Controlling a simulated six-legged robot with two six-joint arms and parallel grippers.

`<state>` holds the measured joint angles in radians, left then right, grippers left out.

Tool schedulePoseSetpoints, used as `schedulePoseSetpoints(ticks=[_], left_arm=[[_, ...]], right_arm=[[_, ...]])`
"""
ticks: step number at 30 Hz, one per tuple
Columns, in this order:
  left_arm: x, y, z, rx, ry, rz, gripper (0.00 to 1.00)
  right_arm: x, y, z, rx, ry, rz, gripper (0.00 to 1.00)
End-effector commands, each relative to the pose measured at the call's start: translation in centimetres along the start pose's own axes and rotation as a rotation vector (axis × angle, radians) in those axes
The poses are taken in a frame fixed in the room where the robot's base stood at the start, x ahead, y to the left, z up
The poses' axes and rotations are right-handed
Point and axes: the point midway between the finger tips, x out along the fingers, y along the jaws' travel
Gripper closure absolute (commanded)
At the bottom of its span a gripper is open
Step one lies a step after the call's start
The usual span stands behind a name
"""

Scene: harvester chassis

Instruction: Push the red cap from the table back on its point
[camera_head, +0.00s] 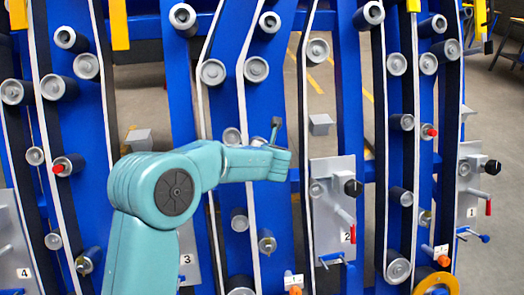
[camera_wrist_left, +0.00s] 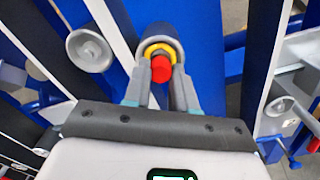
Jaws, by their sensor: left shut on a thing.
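In the left wrist view, a small red cap (camera_wrist_left: 161,69) sits between the two grey fingers of my left gripper (camera_wrist_left: 161,84), which is shut on it. Right behind the cap is a yellow ring (camera_wrist_left: 153,49) on the end of a grey roller (camera_wrist_left: 160,31). The cap lines up with the roller end; I cannot tell if they touch. In the head view, my left arm reaches in front of the blue frame, and its gripper (camera_head: 276,136) is at the middle uprights. The held cap is hidden there. My right gripper is not in view.
Blue uprights (camera_head: 182,100) with belts and several grey rollers (camera_head: 213,71) stand close around the gripper. Other red caps sit on rollers at the left (camera_head: 58,168) and right (camera_head: 432,132). Numbered grey plates (camera_head: 333,205) with black knobs and red-handled levers stick out lower down.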

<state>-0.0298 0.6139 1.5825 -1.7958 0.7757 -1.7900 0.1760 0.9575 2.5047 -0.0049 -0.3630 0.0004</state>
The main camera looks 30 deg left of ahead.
Motion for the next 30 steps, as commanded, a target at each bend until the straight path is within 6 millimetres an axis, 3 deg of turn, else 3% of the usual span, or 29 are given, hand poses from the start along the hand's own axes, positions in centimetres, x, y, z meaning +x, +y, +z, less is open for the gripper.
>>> schedulePoseSetpoints(ticks=[18, 30], left_arm=[[-3.7, 0.0, 0.0, 0.001, 0.000, -0.001, 1.00], [-4.2, 0.0, 0.0, 0.000, 0.000, 0.000, 1.00]], right_arm=[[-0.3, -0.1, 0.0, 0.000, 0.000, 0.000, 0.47], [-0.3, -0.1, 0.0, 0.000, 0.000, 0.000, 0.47]])
